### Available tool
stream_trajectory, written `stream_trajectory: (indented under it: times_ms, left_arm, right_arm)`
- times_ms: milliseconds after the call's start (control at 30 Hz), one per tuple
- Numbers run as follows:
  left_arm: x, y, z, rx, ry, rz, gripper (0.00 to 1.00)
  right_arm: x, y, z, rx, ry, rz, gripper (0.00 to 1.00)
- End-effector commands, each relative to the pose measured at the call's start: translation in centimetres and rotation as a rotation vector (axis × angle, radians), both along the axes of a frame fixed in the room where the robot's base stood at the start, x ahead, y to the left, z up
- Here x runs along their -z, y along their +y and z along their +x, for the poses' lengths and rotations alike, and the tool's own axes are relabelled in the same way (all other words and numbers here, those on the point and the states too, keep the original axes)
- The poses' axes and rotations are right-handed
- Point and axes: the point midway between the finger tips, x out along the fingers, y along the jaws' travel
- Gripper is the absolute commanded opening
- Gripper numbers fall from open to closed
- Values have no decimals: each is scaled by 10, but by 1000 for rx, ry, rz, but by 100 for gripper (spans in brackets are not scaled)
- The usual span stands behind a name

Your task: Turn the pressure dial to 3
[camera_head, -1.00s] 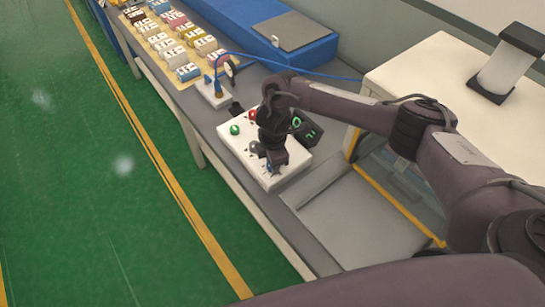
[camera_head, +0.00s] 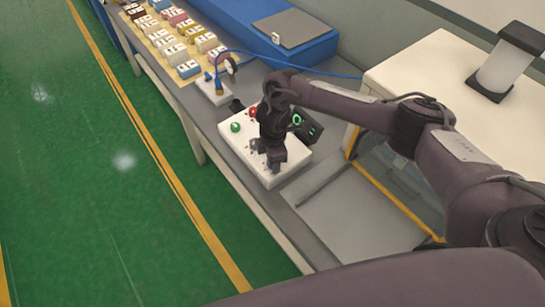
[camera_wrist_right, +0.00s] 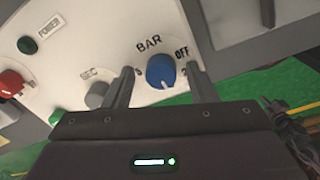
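The blue pressure dial (camera_wrist_right: 160,71), labelled BAR, is on a white control box (camera_head: 237,151). In the right wrist view OFF is printed at its upper right, and a white mark shows on its lower edge. I cannot read the setting surely. My right gripper (camera_wrist_right: 160,85) is open, one finger to each side of the dial, with gaps between fingers and dial. In the head view the right gripper (camera_head: 274,160) points down over the box's near end and hides the dial. My left gripper is not in view.
The box also carries a green POWER button (camera_wrist_right: 27,45), a red button (camera_wrist_right: 12,84) and a grey SEC knob (camera_wrist_right: 97,95). A small gauge stand (camera_head: 214,92) with a blue hose stands behind it. A white cabinet (camera_head: 420,68) is at right.

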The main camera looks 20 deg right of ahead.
Motion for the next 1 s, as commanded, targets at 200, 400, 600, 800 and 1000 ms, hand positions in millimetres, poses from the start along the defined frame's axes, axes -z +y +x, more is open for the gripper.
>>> stream_trajectory:
  times_ms: [200, 400, 600, 800, 1000]
  left_arm:
    - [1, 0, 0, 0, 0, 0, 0]
    - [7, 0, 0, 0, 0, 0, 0]
    - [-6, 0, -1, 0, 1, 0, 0]
    - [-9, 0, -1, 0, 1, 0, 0]
    - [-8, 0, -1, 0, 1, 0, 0]
  right_arm:
    - [-2, 0, -1, -1, 2, 0, 52]
    - [-29, 0, -1, -2, -3, 1, 52]
    - [-66, -1, -2, -2, -4, -2, 52]
    - [-78, 0, -3, 0, 0, -1, 52]
    - [-78, 0, -4, 0, 2, 0, 52]
